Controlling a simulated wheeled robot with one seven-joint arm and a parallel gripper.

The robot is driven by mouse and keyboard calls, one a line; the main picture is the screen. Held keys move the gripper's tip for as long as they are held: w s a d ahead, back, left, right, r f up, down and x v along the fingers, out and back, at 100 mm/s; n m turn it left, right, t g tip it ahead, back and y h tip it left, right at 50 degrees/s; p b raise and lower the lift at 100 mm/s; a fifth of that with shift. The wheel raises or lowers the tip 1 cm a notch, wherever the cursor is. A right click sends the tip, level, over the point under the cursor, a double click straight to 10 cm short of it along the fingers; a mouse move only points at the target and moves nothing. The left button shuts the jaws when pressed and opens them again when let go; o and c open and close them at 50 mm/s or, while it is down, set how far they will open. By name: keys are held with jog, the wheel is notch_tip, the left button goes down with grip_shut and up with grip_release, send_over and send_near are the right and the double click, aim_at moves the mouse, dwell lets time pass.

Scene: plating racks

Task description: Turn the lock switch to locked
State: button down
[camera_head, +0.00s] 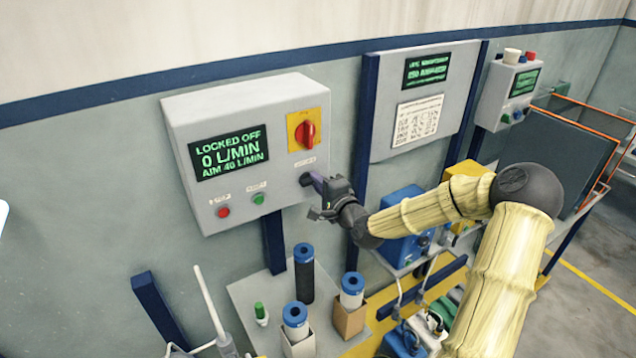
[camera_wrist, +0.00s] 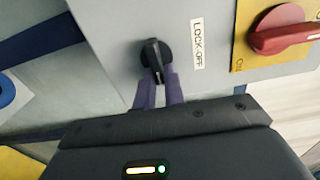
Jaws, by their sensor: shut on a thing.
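The lock switch (camera_wrist: 152,53) is a small black knob on the grey control box (camera_head: 240,98), beside a label reading "LOCK-OFF" in the wrist view. In the head view the lock switch (camera_head: 305,179) sits low on the box's right side, partly hidden by my gripper. My gripper (camera_wrist: 158,78) has purple fingers shut on the knob's pointer end. In the head view my gripper (camera_head: 317,183) reaches it from the right. The box's screen (camera_head: 229,151) reads "LOCKED OFF, 0 L/MIN, AIM 40 L/MIN".
A red rotary switch (camera_head: 305,133) on a yellow plate sits just above the lock switch. A red button (camera_head: 223,212) and a green button (camera_head: 258,198) are at lower left on the box. Blue-capped cylinders (camera_head: 303,275) stand on a shelf below.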

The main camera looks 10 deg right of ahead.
jog(key=shift+f, duration=0.1)
jog(key=c, duration=1.5)
grip_release()
jog(key=b+v, duration=0.9)
jog(key=v, duration=0.8)
jog(key=shift+s, duration=0.2)
